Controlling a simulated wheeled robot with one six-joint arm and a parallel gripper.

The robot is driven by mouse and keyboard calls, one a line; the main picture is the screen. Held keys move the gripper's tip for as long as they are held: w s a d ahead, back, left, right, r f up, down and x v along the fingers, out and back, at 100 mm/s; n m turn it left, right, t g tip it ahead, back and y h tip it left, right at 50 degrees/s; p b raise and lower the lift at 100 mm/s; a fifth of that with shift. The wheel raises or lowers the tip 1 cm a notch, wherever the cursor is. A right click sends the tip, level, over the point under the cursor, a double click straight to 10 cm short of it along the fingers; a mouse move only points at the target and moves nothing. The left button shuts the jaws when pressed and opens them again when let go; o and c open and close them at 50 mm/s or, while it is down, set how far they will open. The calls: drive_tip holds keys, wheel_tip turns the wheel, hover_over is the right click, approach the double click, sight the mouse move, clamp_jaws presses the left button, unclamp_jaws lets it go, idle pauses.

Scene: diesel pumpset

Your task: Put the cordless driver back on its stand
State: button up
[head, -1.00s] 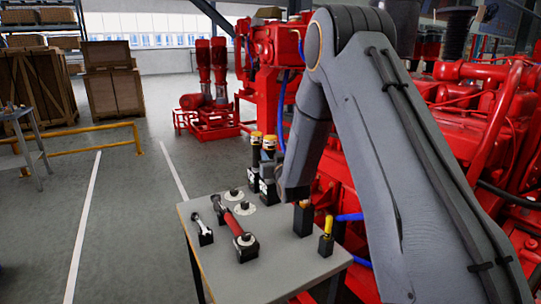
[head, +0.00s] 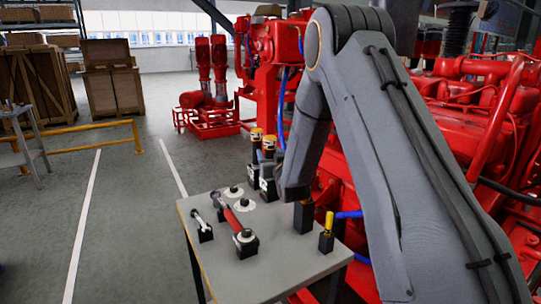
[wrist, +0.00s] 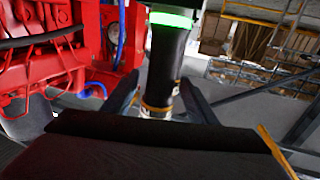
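The cordless driver, a dark cylinder (wrist: 167,62) with a glowing green ring near its top and an orange band low down, stands between my gripper's two dark fingers (wrist: 160,93) in the wrist view. The fingers flank it closely and look shut on it; the contact faces are hidden. In the head view my gripper is hidden behind my forearm, above the table's back right.
The grey table (head: 265,265) holds a red-handled tool (head: 233,222), a small wrench (head: 201,227) on a black block, pale round discs (head: 242,205), a black holder (head: 303,217) and a yellow-handled tool (head: 327,235). The red engine (head: 470,110) crowds the right.

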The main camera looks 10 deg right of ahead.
sight(271, 137)
drive_tip(key=shift+f, duration=0.1)
wheel_tip(271, 137, up, 10)
drive_tip(key=shift+r+b, duration=0.1)
drive_tip(key=shift+b, duration=0.6)
